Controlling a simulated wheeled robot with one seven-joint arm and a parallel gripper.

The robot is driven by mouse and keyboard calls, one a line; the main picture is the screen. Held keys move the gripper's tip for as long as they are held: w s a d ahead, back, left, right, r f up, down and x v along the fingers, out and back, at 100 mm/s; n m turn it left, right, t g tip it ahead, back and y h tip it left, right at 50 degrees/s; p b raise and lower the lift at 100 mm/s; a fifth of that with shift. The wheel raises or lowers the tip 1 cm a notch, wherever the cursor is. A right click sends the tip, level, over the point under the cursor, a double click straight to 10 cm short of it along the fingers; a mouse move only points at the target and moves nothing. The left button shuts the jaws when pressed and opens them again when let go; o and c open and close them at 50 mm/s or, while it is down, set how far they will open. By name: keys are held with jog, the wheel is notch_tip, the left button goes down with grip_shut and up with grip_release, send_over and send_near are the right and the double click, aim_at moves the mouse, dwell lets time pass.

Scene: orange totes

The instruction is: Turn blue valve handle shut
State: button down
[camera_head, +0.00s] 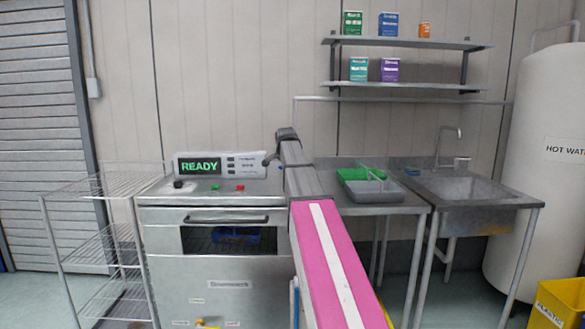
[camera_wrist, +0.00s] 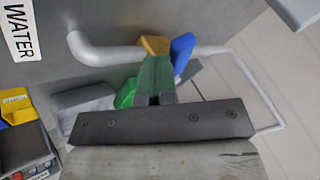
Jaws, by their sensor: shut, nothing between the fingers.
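The blue valve handle (camera_wrist: 182,52) shows in the wrist view, standing up beside a brass-yellow valve body (camera_wrist: 153,44) on a pale pipe (camera_wrist: 100,52). My gripper (camera_wrist: 156,66) is shut and empty. Its fingertips are just in front of the valve body, to the left of the blue handle and very close to it. I cannot tell whether they touch. The fingers hide part of the valve. In the head view, my pink-striped arm crosses the middle, and I cannot make out the gripper or the blue handle there.
A steel machine (camera_head: 215,285) with a lit READY panel stands left of my arm. A wire rack (camera_head: 90,235) is further left. A steel sink table (camera_head: 480,195) and a yellow bin (camera_head: 557,303) are on the right. A WATER label (camera_wrist: 20,30) is in the wrist view.

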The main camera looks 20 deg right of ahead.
jog(key=w+a+m+h, duration=0.1)
jog(key=w+m+g+h, duration=0.1)
jog(key=w+m, duration=0.1)
jog(key=shift+a+m, duration=0.3)
jog(key=shift+a, duration=0.05)
jog(key=w+m, duration=0.1)
jog(key=m+g+h, duration=0.1)
jog(key=shift+w+a+m, duration=0.25)
jog(key=shift+w+m, duration=0.05)
jog(key=shift+w, duration=0.4)
jog(key=shift+w+a, duration=0.1)
jog(key=shift+w, duration=0.05)
